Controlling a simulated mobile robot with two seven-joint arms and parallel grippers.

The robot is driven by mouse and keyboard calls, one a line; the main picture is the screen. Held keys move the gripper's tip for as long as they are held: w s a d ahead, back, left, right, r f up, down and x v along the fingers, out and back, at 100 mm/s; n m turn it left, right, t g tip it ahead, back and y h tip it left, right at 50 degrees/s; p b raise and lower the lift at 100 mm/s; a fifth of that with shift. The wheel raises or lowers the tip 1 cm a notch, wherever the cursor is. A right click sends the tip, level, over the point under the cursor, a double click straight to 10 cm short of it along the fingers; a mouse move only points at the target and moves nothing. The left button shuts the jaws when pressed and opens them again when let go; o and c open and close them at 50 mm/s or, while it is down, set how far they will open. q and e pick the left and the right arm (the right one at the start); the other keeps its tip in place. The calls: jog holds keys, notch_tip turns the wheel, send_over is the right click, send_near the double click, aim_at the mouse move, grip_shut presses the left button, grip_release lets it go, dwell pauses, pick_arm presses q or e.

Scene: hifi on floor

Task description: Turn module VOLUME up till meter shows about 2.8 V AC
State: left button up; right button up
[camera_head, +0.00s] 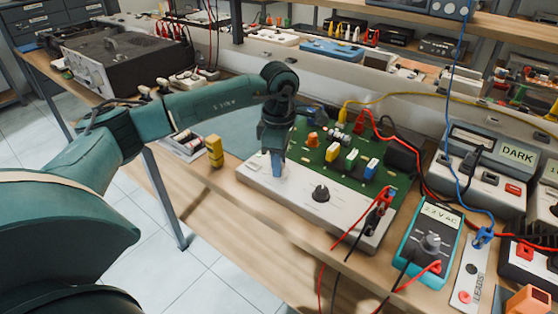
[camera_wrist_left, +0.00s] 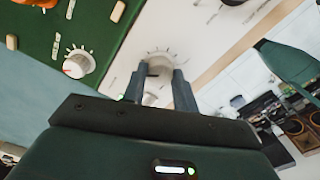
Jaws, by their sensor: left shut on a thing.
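The module is a white panel (camera_head: 262,181) with a green circuit board (camera_head: 345,150) behind it. My left gripper (camera_head: 277,166) reaches down onto the panel's left part. In the left wrist view its fingers (camera_wrist_left: 158,76) are shut on a pale knob (camera_wrist_left: 151,98) with dial marks around it. The fingers partly hide this knob, and I cannot read its label. A second, dark-capped knob (camera_head: 321,194) stands free on the panel to the right. The teal meter (camera_head: 409,254) has a lit display (camera_head: 440,217) that seems to read 1.2 V AC. My right gripper is not in view.
Red and black leads (camera_head: 349,232) run from the panel's right end towards the meter. A yellow block (camera_head: 215,151) stands left of the module. A unit showing DARK (camera_head: 517,153) stands at the right. The table's front edge lies close to the module.

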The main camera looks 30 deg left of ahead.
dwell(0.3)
pick_arm(q)
jog(key=o, duration=1)
jog(key=shift+c, duration=0.2)
notch_tip(320, 180, up, 13)
jog(key=shift+r, duration=0.1)
